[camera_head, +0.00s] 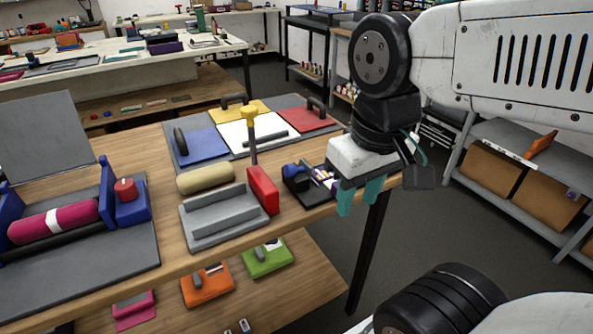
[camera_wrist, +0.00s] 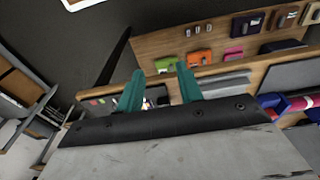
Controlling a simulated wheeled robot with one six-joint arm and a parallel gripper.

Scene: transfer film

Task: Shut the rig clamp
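What looks like the rig clamp is a red block (camera_head: 263,190) with an upright yellow-topped lever (camera_head: 250,126). It stands at the right end of a grey cradle (camera_head: 222,222) on the wooden table. A beige roll (camera_head: 206,178) lies along the cradle's back side. The lever's lower end is partly hidden by the red block. My gripper (camera_head: 359,194) is to the right of the clamp, near the table's right edge, apart from it. Its two teal fingers point down and are spread, with nothing held; they also show in the wrist view (camera_wrist: 158,72).
A blue stand (camera_head: 107,195) with a pink roll (camera_head: 54,222) sits at the left. A small blue-and-black item (camera_head: 294,176) lies between clamp and gripper. Blue, white and red plates with handles lie behind. A lower shelf holds orange (camera_head: 205,283) and green pads.

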